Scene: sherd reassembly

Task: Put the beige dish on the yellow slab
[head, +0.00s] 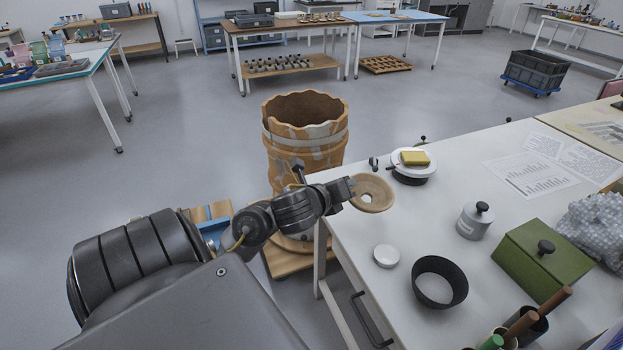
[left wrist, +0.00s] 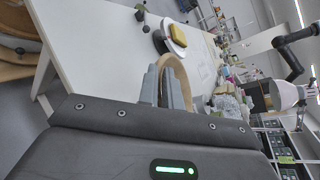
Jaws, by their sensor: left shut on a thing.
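The beige dish (head: 376,201) is round, with a darker round area in its middle. My left gripper (head: 350,189) is shut on its left edge and holds it tilted above the near left part of the white table. In the left wrist view the beige dish (left wrist: 181,73) shows as an arc between the fingers (left wrist: 166,88). The yellow slab (head: 415,158) lies on a round white plate over a black base, behind and to the right of the dish. The slab also shows in the left wrist view (left wrist: 179,35), apart from the dish. My right gripper is not seen.
On the white table (head: 345,215) are a white round lid (head: 386,256), a black ring (head: 440,302), a grey weight (head: 474,220), a green box (head: 541,262) and paper sheets (head: 530,174). A large patched pot (head: 290,145) stands beyond the table's left edge.

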